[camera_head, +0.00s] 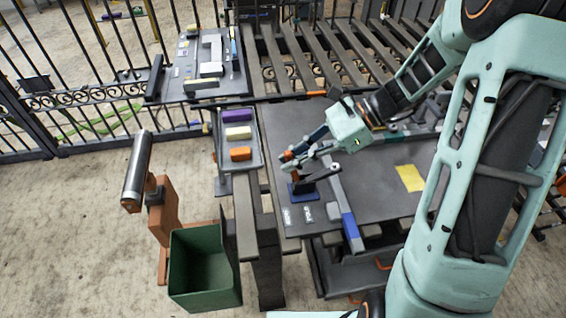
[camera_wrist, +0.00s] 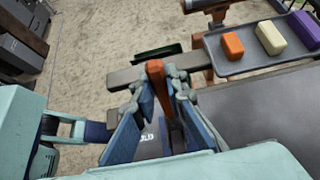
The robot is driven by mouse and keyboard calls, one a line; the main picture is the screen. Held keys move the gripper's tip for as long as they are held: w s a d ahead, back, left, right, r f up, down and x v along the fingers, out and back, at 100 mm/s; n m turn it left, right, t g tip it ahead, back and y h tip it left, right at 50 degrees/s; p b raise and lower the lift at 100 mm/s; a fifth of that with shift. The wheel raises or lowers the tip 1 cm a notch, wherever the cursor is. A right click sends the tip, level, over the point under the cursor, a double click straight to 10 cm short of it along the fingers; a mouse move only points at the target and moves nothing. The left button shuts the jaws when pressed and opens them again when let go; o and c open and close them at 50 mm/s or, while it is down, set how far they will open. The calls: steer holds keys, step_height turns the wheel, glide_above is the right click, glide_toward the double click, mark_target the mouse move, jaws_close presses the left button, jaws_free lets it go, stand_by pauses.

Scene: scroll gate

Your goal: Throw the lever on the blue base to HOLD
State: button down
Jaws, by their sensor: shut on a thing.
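The lever's blue base (camera_head: 303,189) sits near the left front edge of the dark table. The lever's orange handle (camera_wrist: 155,70) stands up between my fingers in the wrist view; its lower part is hidden there. My gripper (camera_head: 288,164) is shut on the orange handle, just above the blue base. Two small white labels (camera_head: 308,213) lie in front of the base, too small to read in the head view. In the wrist view a label ending in "LD" (camera_wrist: 148,137) shows between the fingers, partly covered.
A grey tray (camera_head: 225,166) with purple, cream and orange blocks is left of the table. A blue-and-grey bar (camera_head: 347,215) lies right of the lever, near a yellow sheet (camera_head: 410,178). A green bin (camera_head: 205,265) stands on the floor, front left.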

steer(key=shift+w+d+r+g+y, duration=0.1)
steer(key=shift+w+d+g+y, duration=0.05)
steer(key=shift+d+y, duration=0.45)
steer(key=shift+w+d+g+y, duration=0.1)
steer(key=shift+d+g+y, duration=0.05)
steer(key=shift+d+y, duration=0.45)
steer(key=c, duration=1.9)
jaws_free()
steer(key=shift+c, duration=0.2)
steer(key=v, duration=1.2)
steer(key=shift+f, duration=0.2)
